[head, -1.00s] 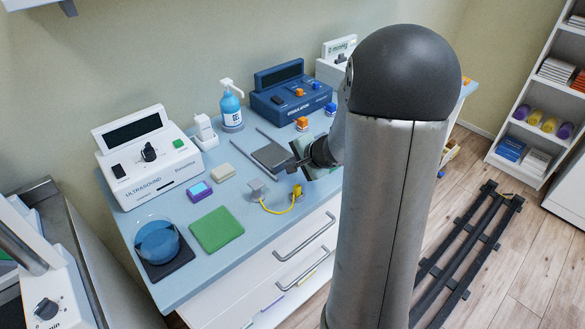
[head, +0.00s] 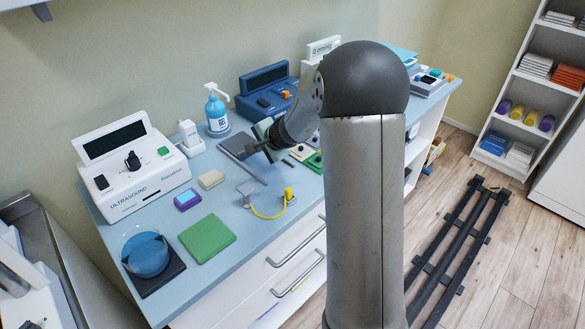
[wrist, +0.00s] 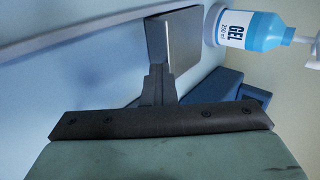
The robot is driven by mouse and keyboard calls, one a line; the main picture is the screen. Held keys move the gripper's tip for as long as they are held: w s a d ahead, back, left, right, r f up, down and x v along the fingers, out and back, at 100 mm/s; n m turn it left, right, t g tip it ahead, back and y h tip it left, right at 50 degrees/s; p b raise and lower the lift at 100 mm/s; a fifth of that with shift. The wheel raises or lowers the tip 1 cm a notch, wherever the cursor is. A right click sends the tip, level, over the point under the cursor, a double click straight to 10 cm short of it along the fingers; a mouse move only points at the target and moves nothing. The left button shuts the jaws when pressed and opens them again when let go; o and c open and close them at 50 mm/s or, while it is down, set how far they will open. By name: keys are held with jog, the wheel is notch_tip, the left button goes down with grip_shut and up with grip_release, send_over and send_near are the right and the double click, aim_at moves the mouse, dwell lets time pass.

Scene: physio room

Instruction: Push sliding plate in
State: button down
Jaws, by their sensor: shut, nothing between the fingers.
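The sliding plate (head: 235,145) is a dark grey flat slab between two thin grey rails on the blue worktop. It sits near the back end of the rails, close to the gel bottle, in the head view. My gripper (head: 252,148) is shut and empty at the plate's front side, low over the worktop. In the wrist view the plate (wrist: 182,42) lies just beyond my narrow fingertips (wrist: 158,76). The fingertips seem to meet its near edge, but I cannot tell whether they touch. My arm's thick link hides part of the counter at right.
The blue gel bottle (head: 216,112) stands just behind the plate. A white ultrasound unit (head: 133,167) is at left and a blue stimulation unit (head: 268,92) at the back. A yellow cable (head: 268,213), a beige block (head: 211,179) and a green pad (head: 207,239) lie in front.

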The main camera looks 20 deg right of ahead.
jog(key=shift+w+a+r, duration=0.15)
jog(key=shift+a, duration=0.1)
jog(key=shift+s+d+b, duration=0.1)
jog(key=shift+s+b, duration=0.1)
jog(key=shift+b, duration=0.2)
jog(key=s, duration=0.1)
jog(key=s+b, duration=0.1)
jog(key=s+d+b, duration=0.1)
jog(key=shift+d+f, duration=0.1)
jog(key=shift+f, duration=0.2)
jog(key=v, duration=1.1)
jog(key=s+a+n+g+y+p, duration=0.1)
jog(key=s+a+n+g+p, duration=0.2)
jog(key=s+a+n, duration=0.35)
jog(key=s+a+n+g+h+p, duration=0.1)
jog(key=s+n, duration=0.3)
jog(key=s, duration=0.6)
jog(key=s+a+f+n+g+h+p, duration=0.1)
jog(key=s+a+n+g+h, duration=0.2)
jog(key=s, duration=0.7)
jog(key=shift+s+a+n+g+p, duration=0.3)
jog(key=shift+n+g+p, duration=0.1)
jog(key=shift+g, duration=0.3)
